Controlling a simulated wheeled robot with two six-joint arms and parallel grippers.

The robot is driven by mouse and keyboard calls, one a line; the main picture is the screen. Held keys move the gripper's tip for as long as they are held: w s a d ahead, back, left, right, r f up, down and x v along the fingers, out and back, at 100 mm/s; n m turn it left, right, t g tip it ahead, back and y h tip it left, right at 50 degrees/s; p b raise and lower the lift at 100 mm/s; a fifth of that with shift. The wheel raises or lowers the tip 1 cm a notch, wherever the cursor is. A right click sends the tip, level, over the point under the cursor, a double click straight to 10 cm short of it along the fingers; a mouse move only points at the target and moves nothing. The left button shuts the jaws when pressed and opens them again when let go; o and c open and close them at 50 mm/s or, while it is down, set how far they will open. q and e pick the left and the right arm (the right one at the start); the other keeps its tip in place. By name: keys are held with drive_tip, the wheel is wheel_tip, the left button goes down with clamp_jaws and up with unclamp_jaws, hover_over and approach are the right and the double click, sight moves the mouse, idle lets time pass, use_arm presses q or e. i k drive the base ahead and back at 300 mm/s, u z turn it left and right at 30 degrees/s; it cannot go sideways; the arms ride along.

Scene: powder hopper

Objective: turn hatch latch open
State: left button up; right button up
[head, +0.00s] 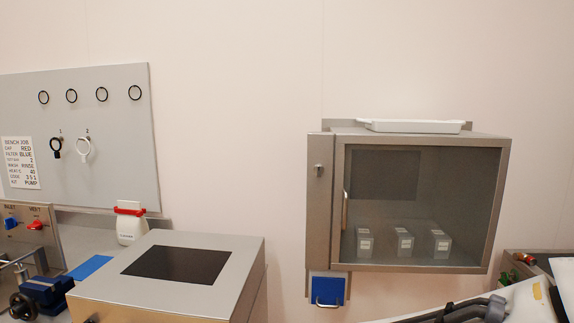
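A steel wall hatch (497,200) with a glass door hangs on the wall right of centre. A small latch (319,171) shows on the narrow steel panel at its left side. It is too small to tell which way it is turned. A vertical handle (345,210) stands at the left edge of the glass door, which looks closed. Three small grey-white boxes (404,240) stand inside behind the glass. Neither of my grippers shows in the head view.
A white tray (415,126) lies on top of the hatch. A blue panel with a handle (327,288) hangs below its left side. A steel box with a dark top window (240,262) stands left of it. A pegboard (110,170) and white bottle (131,230) are at far left.

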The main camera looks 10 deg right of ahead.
sight(318, 169)
drive_tip(key=z, duration=0.2)
drive_tip(key=i, duration=0.85)
drive_tip(key=z, duration=0.4)
